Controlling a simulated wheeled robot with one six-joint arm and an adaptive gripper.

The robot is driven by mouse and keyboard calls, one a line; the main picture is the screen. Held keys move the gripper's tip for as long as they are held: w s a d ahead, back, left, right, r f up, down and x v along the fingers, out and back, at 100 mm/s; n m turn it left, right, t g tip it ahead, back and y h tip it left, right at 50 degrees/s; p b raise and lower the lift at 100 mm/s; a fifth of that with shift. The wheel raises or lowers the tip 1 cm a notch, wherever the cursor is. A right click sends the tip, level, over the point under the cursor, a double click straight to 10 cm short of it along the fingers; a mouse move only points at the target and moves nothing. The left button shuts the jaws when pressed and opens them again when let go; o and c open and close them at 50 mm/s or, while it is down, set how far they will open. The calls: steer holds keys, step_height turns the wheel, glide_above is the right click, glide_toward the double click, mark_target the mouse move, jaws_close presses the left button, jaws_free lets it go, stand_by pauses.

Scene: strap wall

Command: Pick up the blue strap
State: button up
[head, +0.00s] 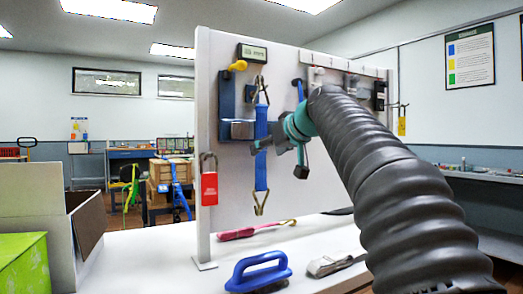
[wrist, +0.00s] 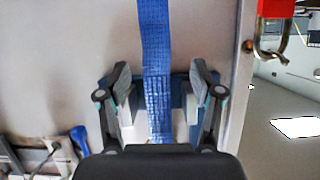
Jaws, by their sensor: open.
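The blue strap (head: 261,172) hangs upright against the white panel, with a metal hook at its top and another at its bottom. My gripper (head: 262,146) is at the strap's middle, coming from the right. In the wrist view the strap (wrist: 155,40) runs lengthwise between the two spread fingers of my gripper (wrist: 160,82). Gaps show on both sides, so the fingers are not closed on it. The wrist view does not show clearly how deep the strap sits between them. My gripper hides part of the strap in the head view.
A red padlock (head: 209,186) hangs at the panel's left edge. A blue-handled brush (head: 258,272) and a pink strap (head: 238,233) lie on the white table below.

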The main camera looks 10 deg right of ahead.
steer(key=x, duration=0.3)
steer(key=p+x, duration=0.1)
steer(key=x, duration=0.1)
steer(key=shift+w+d+r, duration=0.2)
steer(key=shift+w+r, duration=0.1)
steer(key=shift+r, duration=0.1)
jaws_close()
